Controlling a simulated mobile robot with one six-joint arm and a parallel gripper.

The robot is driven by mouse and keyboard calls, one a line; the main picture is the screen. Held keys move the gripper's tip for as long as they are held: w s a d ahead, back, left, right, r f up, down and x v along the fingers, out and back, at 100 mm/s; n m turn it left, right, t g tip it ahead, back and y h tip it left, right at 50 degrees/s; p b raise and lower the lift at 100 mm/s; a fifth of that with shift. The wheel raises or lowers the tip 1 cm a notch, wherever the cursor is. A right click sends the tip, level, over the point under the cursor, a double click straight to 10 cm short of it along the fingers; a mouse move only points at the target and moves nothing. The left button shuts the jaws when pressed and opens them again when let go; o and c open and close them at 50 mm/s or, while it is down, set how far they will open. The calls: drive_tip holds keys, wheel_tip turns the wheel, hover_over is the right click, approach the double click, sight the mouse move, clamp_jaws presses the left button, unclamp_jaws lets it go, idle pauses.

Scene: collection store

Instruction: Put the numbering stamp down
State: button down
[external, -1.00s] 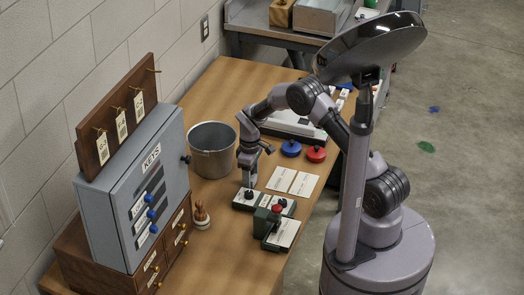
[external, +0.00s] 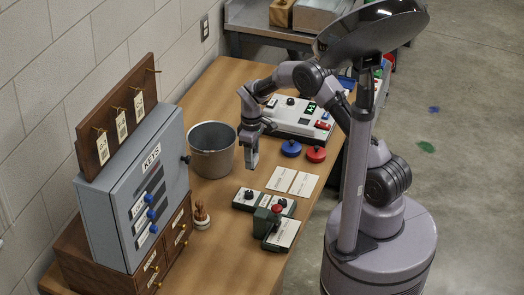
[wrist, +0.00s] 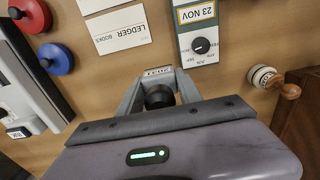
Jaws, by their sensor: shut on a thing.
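My gripper (external: 254,140) is shut on the numbering stamp (external: 252,160), a small grey body held upright above the table, in front of the metal bin. In the wrist view the stamp's black round knob (wrist: 158,97) sits between the jaws of my gripper (wrist: 160,84), with a small strip of figures at its far edge. The stamp's underside is hidden. The wooden table (external: 226,250) lies below, with a visible gap.
A green dater block (external: 276,232) and a dial block (external: 246,203) stand nearby.

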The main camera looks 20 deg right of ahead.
drive_tip(key=s+d+f, duration=0.1)
drive_tip(key=s+d, duration=0.1)
drive_tip(key=s, duration=0.1)
drive_tip(key=s+d+f, duration=0.1)
drive_tip(key=s+d, duration=0.2)
drive_tip(key=s+d+f+p, duration=0.1)
drive_tip(key=s+d, duration=0.2)
drive_tip(key=shift+s+f, duration=0.3)
drive_tip(key=shift+f, duration=0.05)
drive_tip(key=w+a+b, duration=0.1)
drive_tip(key=w, duration=0.4)
drive_tip(key=w+a+f+b, duration=0.1)
drive_tip(key=w, duration=0.4)
drive_tip(key=w+a+f+b, duration=0.1)
drive_tip(key=w, duration=0.4)
drive_tip(key=shift+a+b, duration=0.1)
drive_tip(key=shift+b, duration=0.25)
wheel_tip(320, 180, down, 4)
drive_tip(key=shift+w+r+b, duration=0.1)
drive_tip(key=shift+r+b, duration=0.15)
drive_tip(key=shift+b, duration=0.75)
drive_tip(key=shift+r, duration=0.2)
drive_tip(key=c, duration=0.9)
unclamp_jaws()
drive_tip(key=shift+f, duration=0.2)
drive_tip(key=shift+o, duration=0.4)
